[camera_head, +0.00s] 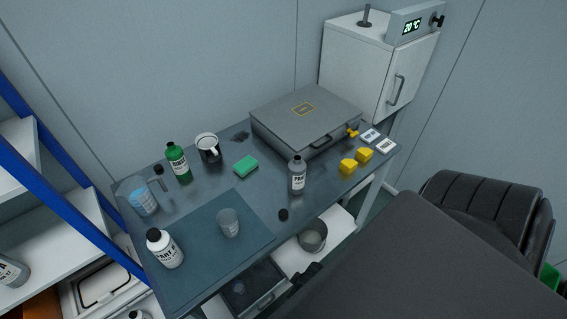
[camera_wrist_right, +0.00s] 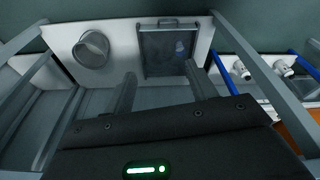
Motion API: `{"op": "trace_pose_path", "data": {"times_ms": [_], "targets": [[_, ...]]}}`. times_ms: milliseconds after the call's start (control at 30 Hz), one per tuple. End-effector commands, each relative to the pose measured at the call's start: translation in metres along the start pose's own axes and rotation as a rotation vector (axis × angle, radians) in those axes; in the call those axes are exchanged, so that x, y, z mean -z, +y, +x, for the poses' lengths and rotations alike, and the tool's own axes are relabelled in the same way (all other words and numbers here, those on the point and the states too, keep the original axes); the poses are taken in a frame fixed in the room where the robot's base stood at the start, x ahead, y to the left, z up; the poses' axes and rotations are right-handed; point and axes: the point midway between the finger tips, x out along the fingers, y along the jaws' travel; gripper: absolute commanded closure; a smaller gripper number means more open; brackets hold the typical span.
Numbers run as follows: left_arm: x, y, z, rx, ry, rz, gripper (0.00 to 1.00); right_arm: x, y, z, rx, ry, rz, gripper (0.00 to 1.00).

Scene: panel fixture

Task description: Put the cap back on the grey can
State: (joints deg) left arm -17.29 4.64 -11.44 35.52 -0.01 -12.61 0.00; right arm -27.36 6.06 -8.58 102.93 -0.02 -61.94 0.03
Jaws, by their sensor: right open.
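The grey can (camera_head: 297,177) stands upright on the table near its front edge in the head view, with a bare grey neck on top. A small black cap (camera_head: 283,214) lies on the table just in front of it, close to the edge and apart from the can. Neither the can nor a cap is clear in that view. My left gripper is not in view.
The table (camera_head: 262,198) also holds a white bottle (camera_head: 165,250), clear beakers (camera_head: 228,222), a mug (camera_head: 208,149), a green sponge (camera_head: 246,166), yellow blocks (camera_head: 348,166) and a grey case (camera_head: 305,118). A metal pot (camera_wrist_right: 91,48) and a tray (camera_wrist_right: 163,50) sit on the lower shelf.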

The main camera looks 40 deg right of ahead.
Motion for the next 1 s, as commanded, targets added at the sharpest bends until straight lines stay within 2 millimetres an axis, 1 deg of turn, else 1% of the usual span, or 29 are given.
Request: {"op": "trace_pose_path", "data": {"times_ms": [33, 67, 100, 167, 200, 233, 267, 300, 333, 400, 500, 600, 700, 767, 833, 867, 967, 1000], "targets": [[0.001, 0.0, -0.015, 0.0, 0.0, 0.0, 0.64, 0.011, 0.001, -0.031, -0.001, 0.012, 0.001, 0.43], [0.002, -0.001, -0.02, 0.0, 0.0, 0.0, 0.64, 0.017, 0.002, -0.044, -0.001, 0.018, 0.001, 0.43], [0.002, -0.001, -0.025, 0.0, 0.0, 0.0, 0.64, 0.025, 0.002, -0.061, -0.001, 0.027, 0.001, 0.43], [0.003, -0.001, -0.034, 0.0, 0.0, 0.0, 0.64, 0.038, 0.002, -0.088, -0.001, 0.046, -0.002, 0.43], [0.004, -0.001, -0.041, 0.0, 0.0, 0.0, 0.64, 0.049, 0.002, -0.106, 0.0, 0.063, -0.006, 0.43], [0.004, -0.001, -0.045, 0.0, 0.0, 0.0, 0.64, 0.059, 0.001, -0.119, 0.001, 0.08, -0.011, 0.43], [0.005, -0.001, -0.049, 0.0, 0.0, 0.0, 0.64, 0.069, 0.0, -0.131, 0.003, 0.1, -0.017, 0.43], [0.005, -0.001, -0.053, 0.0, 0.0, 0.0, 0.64, 0.085, -0.002, -0.144, 0.007, 0.132, -0.029, 0.43], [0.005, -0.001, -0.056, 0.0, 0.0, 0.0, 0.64, 0.098, -0.005, -0.151, 0.011, 0.158, -0.038, 0.43], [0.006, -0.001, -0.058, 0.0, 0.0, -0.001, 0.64, 0.124, -0.012, -0.161, 0.026, 0.214, -0.063, 0.43], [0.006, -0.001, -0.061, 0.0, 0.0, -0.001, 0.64, 0.156, -0.023, -0.168, 0.055, 0.28, -0.098, 0.43], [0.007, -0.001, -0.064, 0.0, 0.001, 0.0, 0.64, 0.184, -0.033, -0.172, 0.093, 0.331, -0.137, 0.43], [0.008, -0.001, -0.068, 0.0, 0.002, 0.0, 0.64, 0.206, -0.038, -0.174, 0.137, 0.356, -0.177, 0.43], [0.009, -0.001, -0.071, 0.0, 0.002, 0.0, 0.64, 0.217, -0.037, -0.175, 0.163, 0.352, -0.199, 0.43], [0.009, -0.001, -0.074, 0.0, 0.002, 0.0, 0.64, 0.226, -0.027, -0.175, 0.186, 0.321, -0.22, 0.43], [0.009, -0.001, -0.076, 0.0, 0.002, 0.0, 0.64, 0.228, -0.019, -0.175, 0.191, 0.296, -0.222, 0.43], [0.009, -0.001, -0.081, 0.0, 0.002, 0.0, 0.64, 0.228, 0.02, -0.176, 0.178, 0.181, -0.2, 0.43], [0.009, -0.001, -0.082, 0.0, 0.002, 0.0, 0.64, 0.226, 0.039, -0.178, 0.162, 0.131, -0.179, 0.43]]}}
